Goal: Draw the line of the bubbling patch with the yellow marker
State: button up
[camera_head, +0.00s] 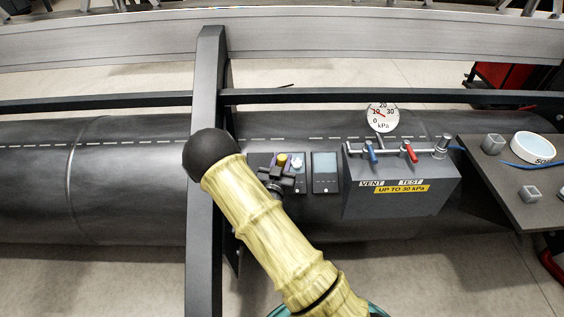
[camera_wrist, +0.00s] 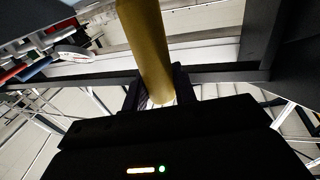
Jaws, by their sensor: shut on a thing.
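My gripper (camera_head: 275,182) is shut on the yellow marker, whose rounded yellow end (camera_head: 282,159) shows just above the dark fingers in the head view. In the wrist view the marker (camera_wrist: 148,45) is a thick yellow cylinder standing up between the two fingers of my gripper (camera_wrist: 157,90). The gripper is in front of the long dark pontoon tube (camera_head: 130,170), left of the grey valve box. My own arm covers part of the tube. I cannot make out any bubbling patch on the tube. The marker's tip cannot be made out.
A dark upright frame post (camera_head: 208,90) crosses the tube close left of my gripper. A small grey panel (camera_head: 325,172) and the valve box (camera_head: 400,195) with a gauge (camera_head: 383,117) are to the right. A side table (camera_head: 505,180) holds a white roll (camera_head: 533,148) and grey blocks.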

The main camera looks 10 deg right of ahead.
jog(key=shift+w+d+f+b, duration=0.2)
jog(key=shift+w+f+b, duration=0.7)
jog(key=shift+f, duration=0.3)
jog(key=shift+w+d+f+b, duration=0.15)
jog(key=shift+w+f+b, duration=0.7)
jog(key=shift+f, duration=0.3)
jog(key=shift+w+d+f+b, duration=0.1)
jog(key=shift+w+f+b, duration=0.4)
jog(key=shift+f+b, duration=0.15)
jog(key=shift+d, duration=0.1)
jog(key=shift+s+d+r, duration=0.1)
jog(key=shift+s+d, duration=0.15)
jog(key=shift+d, duration=0.75)
jog(key=shift+s+d, duration=0.2)
jog(key=shift+d, duration=0.8)
jog(key=shift+d, duration=0.15)
jog(key=shift+s+d, duration=0.2)
jog(key=shift+d, duration=0.8)
jog(key=shift+s+d, duration=0.2)
jog(key=shift+d, duration=0.8)
jog(key=shift+b, duration=0.3)
